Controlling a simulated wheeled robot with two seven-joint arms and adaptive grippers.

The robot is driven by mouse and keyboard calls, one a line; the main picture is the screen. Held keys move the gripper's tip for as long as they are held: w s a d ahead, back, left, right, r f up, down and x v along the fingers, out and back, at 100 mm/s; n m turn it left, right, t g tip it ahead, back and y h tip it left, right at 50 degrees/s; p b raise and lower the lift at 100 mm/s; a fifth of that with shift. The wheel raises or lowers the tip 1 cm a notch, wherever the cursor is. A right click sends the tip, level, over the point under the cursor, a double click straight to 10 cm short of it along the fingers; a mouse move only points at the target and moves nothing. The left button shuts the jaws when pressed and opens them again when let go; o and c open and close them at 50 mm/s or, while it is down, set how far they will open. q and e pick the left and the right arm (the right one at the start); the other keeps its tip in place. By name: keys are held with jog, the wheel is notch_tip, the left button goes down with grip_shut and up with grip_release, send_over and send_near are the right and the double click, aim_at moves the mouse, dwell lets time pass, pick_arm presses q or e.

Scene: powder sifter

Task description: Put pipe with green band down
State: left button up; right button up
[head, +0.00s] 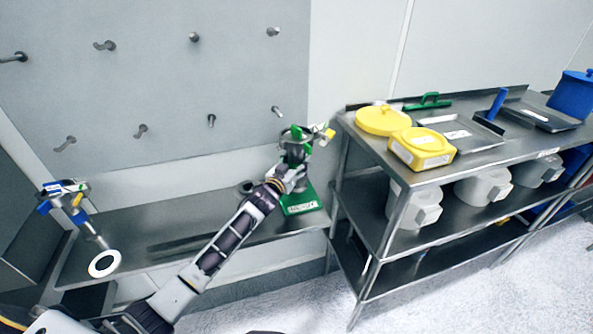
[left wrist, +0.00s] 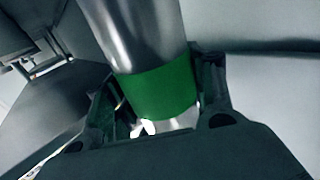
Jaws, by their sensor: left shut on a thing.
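The pipe with the green band (head: 296,150) is at the right end of the low steel shelf, upright or nearly so, with green and yellow parts at its top. In the left wrist view its metal tube and green band (left wrist: 160,92) fill the space between the fingers. My left gripper (head: 290,178) is shut on it around the band. A green plate with a white label (head: 302,204) lies on the shelf just below and behind the gripper. The pipe's lower end is hidden by the gripper, so I cannot tell whether it touches the plate. My right gripper is not in view.
The shelf (head: 215,232) is mostly bare between. Pegs stick out of the wall panel (head: 170,75). A steel table (head: 385,150) with yellow containers stands close on the right.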

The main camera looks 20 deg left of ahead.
pick_arm(q)
jog(key=shift+r, duration=0.1)
jog(key=shift+f, duration=1.5)
jog(key=shift+w+a+f, duration=0.1)
jog(key=shift+w+f, duration=0.1)
jog(key=shift+f, duration=0.15)
jog(key=shift+f, duration=0.1)
jog(key=o, duration=1.6)
jog(key=shift+s+f, duration=0.1)
jog(key=shift+f, duration=0.05)
jog(key=shift+o, duration=0.2)
jog(key=shift+s, duration=0.1)
jog(key=s+a, duration=0.2)
jog(key=s, duration=0.9)
jog(key=shift+s+a+b, duration=0.15)
jog(key=shift+s+b, duration=0.15)
